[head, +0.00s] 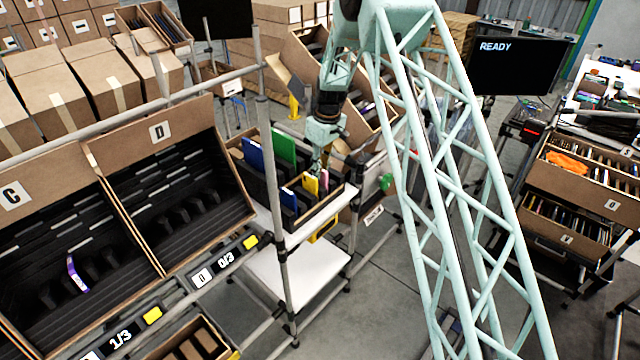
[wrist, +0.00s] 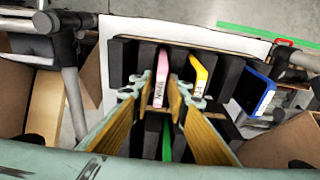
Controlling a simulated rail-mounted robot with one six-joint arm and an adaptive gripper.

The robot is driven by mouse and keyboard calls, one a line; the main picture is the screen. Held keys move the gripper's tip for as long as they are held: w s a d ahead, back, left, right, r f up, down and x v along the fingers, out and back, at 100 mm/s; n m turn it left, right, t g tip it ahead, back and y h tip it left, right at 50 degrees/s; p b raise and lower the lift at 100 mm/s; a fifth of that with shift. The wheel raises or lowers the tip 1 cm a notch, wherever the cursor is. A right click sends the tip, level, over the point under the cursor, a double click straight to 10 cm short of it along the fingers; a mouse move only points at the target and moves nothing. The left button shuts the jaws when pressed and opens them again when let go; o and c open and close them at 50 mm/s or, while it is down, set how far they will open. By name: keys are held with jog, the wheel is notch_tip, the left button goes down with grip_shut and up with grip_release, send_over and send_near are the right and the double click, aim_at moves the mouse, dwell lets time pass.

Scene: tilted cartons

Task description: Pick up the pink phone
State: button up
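The pink phone (head: 323,180) stands upright in a slot of a carton with black dividers. In the wrist view the pink phone (wrist: 161,78) shows edge-up with a label on it. My gripper (head: 317,168) is over the carton, pointing down. In the wrist view my gripper (wrist: 160,86) looks open, with one finger on each side of the pink phone and its tips near it. I cannot tell how far down the fingers reach. The yellow phone (wrist: 199,76) stands just right of the right finger; it also shows in the head view (head: 310,184).
A blue phone (wrist: 262,95) stands further right in the carton (head: 318,213). A green phone (head: 284,147) and another blue one (head: 254,153) stand at its back. A metal post (head: 273,170) rises close beside it. Large carton D (head: 170,190) is to the left.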

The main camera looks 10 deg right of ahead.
jog(key=shift+w+f, duration=0.1)
jog(key=shift+f, duration=0.55)
jog(key=shift+c, duration=0.3)
grip_shut()
